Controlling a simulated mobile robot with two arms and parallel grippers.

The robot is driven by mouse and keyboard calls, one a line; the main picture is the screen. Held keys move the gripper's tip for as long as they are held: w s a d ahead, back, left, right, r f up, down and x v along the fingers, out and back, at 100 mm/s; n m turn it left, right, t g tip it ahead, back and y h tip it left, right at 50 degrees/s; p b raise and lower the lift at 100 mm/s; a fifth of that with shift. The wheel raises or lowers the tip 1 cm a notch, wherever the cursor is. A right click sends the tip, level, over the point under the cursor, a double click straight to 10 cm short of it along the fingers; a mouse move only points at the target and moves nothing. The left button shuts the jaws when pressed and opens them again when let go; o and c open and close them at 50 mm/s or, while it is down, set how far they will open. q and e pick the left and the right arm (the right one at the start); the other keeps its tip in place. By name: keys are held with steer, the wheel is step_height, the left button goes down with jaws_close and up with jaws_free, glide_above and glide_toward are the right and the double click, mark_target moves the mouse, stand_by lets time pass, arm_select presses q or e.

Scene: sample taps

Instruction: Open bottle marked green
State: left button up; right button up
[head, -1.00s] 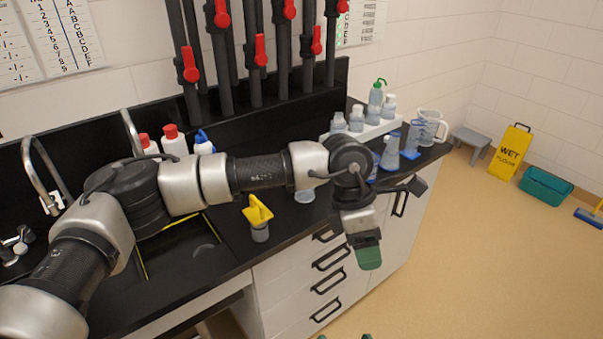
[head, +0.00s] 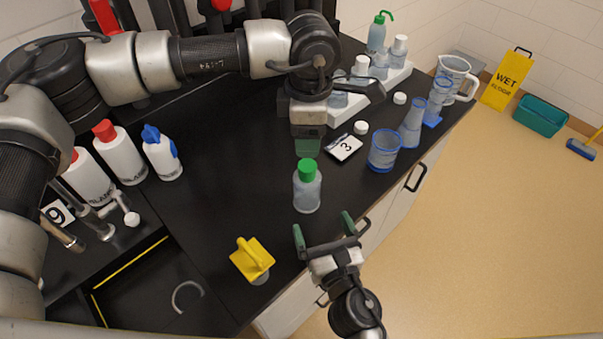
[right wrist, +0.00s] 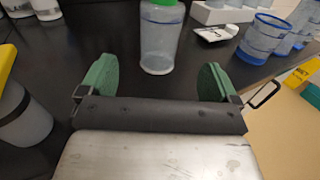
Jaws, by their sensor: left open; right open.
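A clear bottle (head: 306,193) with a green cap (head: 307,169) stands upright on the black counter, near its front edge. My right gripper (head: 324,230) is open and empty, just in front of this bottle. In the right wrist view the bottle (right wrist: 161,45) stands ahead, between and beyond the two green fingers (right wrist: 158,82), not touching them. My left gripper (head: 307,146) is above and behind the bottle, pointing down, its pads partly seen. It holds nothing that I can see.
A yellow-topped container (head: 252,260) stands left of my right gripper. A number 3 card (head: 344,147), a blue-rimmed beaker (head: 383,151) and flasks stand to the right. A white rack (head: 372,97) holds bottles behind. White bottles (head: 119,155) stand left, beside the sink (head: 150,290).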

mark_target(311, 199)
arm_select(q)
steer(key=shift+s, duration=0.25)
arm_select(e)
steer(key=shift+w+a+r, duration=0.1)
steer(key=shift+w, duration=0.25)
steer(key=x, duration=0.9)
steer(key=shift+w, duration=0.2)
arm_select(q)
steer(key=shift+w, duration=0.1)
arm_select(e)
steer(key=shift+c, duration=0.4)
